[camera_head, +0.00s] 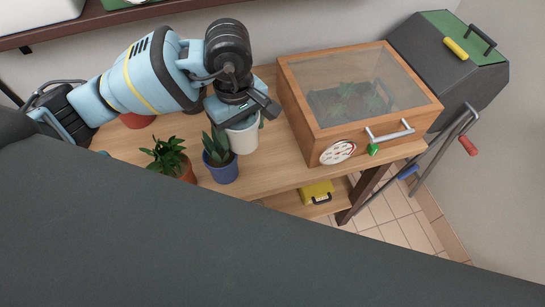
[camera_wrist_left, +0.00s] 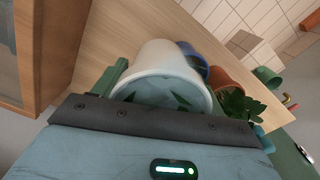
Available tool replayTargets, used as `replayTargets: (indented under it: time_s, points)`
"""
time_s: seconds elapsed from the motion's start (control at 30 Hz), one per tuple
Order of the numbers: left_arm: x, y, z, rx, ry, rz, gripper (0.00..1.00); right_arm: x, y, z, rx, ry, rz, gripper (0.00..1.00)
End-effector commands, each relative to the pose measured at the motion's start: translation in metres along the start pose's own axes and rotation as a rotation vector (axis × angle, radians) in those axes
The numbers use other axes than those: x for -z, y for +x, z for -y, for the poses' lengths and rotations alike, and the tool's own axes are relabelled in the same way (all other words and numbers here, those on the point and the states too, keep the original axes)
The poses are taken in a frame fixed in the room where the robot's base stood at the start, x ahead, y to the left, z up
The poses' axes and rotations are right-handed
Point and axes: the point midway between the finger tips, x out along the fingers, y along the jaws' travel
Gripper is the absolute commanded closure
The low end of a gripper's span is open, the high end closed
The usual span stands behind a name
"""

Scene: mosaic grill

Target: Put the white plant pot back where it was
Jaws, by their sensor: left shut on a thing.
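The white plant pot (camera_head: 243,137) is under my left gripper (camera_head: 246,112) in the head view, just behind the blue pot. My left gripper is shut on the white pot's rim. In the left wrist view, the white pot (camera_wrist_left: 168,72) fills the middle between the fingers, with a few green leaves inside its mouth. I cannot tell whether its base touches the wooden table (camera_head: 215,190). My right gripper is not in view.
A blue pot (camera_head: 222,168) with a plant stands close in front of the white pot, with a terracotta pot (camera_head: 187,173) to its left. A wooden box with a glass lid (camera_head: 345,135) stands right. A dark grill (camera_head: 440,65) is beyond it. A shelf (camera_head: 95,22) is above.

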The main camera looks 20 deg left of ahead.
Motion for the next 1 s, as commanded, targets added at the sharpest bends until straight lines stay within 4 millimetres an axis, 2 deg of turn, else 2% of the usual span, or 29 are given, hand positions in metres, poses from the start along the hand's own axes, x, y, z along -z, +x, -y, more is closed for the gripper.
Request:
replayTargets:
  time_s: [0.6, 0.8, 1.0]
  points:
    - [-0.010, 0.013, -0.058, 0.005, -1.249, -0.001, 0.66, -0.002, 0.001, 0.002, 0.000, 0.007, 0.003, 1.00]
    - [-0.012, 0.016, -0.068, 0.009, -1.505, -0.006, 0.66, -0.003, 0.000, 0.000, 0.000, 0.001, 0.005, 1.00]
    - [-0.013, 0.017, -0.071, 0.009, -1.592, -0.007, 0.66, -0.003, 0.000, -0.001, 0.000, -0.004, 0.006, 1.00]
